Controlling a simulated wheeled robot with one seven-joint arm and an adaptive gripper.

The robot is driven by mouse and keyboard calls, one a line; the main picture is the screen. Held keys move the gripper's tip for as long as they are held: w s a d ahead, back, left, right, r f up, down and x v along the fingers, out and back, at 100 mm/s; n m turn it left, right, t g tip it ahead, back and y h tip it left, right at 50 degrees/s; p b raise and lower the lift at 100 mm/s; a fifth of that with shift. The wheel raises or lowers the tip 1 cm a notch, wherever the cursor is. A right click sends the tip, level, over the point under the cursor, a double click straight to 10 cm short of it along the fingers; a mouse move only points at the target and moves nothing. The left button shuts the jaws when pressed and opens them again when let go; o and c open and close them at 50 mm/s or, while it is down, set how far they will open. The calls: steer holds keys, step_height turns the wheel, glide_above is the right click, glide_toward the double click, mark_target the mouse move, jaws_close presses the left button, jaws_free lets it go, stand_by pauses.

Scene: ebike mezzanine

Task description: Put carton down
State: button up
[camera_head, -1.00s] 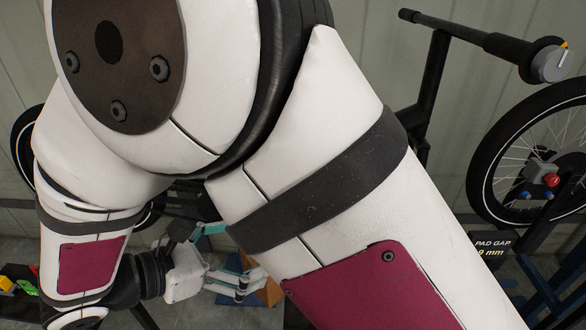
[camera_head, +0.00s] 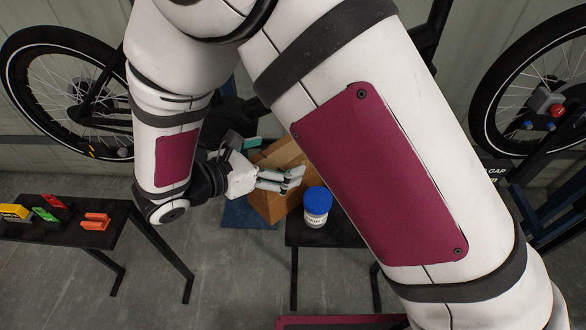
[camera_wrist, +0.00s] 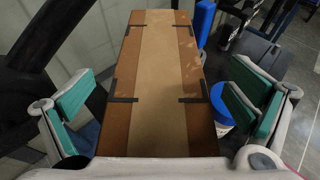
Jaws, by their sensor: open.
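The carton (camera_head: 268,205) is a brown cardboard box with a paler tape strip and dark corner marks. In the head view it stands near a blue mat and the left end of a small black table; its underside is hidden, so I cannot tell what it rests on. My gripper (camera_head: 283,180) is at the carton, partly covering it. In the wrist view the carton (camera_wrist: 160,85) lies between the green finger pads, with a visible gap on each side. The gripper is open.
A white jar with a blue lid (camera_head: 317,206) stands on the black table (camera_head: 335,236), close right of the carton. The blue mat (camera_head: 246,213) shows at left. Another black table (camera_head: 62,232) holds coloured blocks. Bike wheels (camera_head: 62,90) stand behind.

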mark_target(284, 154)
steer(key=shift+x, duration=1.5)
steer(key=shift+a, duration=0.1)
steer(key=shift+c, duration=0.6)
steer(key=c, duration=1.8)
steer(key=shift+r, duration=0.15)
steer(key=shift+c, duration=0.5)
